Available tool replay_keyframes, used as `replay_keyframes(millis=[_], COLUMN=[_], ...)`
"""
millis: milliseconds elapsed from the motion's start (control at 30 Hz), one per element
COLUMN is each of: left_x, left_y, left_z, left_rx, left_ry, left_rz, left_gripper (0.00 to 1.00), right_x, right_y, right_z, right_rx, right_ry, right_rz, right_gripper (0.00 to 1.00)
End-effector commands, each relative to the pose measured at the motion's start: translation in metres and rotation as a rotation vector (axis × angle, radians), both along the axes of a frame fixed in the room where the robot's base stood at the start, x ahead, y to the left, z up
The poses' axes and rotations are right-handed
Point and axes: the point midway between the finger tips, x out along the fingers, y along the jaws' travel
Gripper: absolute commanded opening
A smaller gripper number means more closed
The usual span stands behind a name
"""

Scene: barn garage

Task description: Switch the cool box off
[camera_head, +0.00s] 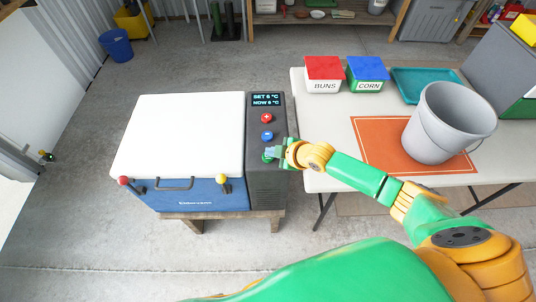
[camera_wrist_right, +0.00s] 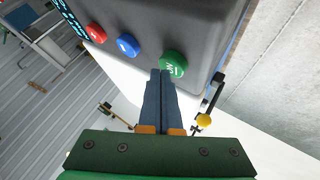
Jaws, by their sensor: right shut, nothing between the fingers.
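The cool box (camera_head: 190,193) has a closed white lid, a blue body and a dark control panel (camera_head: 267,184) on its right side. The lit display (camera_head: 267,99) reads "SET 6 °C, NOW 6 °C". Below it are a red button (camera_head: 267,118), a blue button (camera_head: 267,135) and a green button, partly hidden in the head view. In the right wrist view the green button (camera_wrist_right: 173,63) carries white lettering that seems to read "ON". My right gripper (camera_wrist_right: 161,74) is shut and empty, its fingertips right at the green button's edge. I cannot tell whether they touch. My left gripper is out of view.
A white table (camera_head: 330,130) stands right of the cool box. It holds a red-lidded BUNS box (camera_head: 323,86), a blue-lidded CORN box (camera_head: 366,86), a teal tray (camera_head: 425,75) and a grey bucket (camera_head: 440,125) on an orange mat (camera_head: 375,135). Floor left of the box is clear.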

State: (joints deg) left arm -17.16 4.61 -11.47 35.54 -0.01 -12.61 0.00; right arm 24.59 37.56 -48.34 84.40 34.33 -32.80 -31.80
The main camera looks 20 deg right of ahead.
Motion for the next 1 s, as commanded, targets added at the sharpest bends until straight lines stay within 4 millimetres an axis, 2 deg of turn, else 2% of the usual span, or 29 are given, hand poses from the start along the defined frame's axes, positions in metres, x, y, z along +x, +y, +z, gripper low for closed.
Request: replay_keyframes(millis=[167, 433, 667, 900, 1000], left_x=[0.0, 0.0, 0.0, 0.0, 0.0], left_y=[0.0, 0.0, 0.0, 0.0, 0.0], left_z=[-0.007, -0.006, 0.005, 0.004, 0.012], left_rx=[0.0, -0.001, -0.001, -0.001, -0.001], left_ry=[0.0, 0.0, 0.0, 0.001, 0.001], left_rz=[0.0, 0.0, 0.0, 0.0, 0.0], left_gripper=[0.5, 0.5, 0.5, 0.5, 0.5], right_x=[0.0, 0.0, 0.0, 0.0, 0.0], right_y=[0.0, 0.0, 0.0, 0.0, 0.0], right_z=[-0.009, -0.009, 0.002, 0.0, 0.008], right_rx=[0.0, 0.0, -0.001, 0.0, 0.0], right_ry=[0.0, 0.0, 0.0, 0.0, 0.0], right_rz=[0.0, 0.0, -0.001, 0.0, 0.0], right_gripper=[0.0, 0.0, 0.0, 0.0, 0.0])
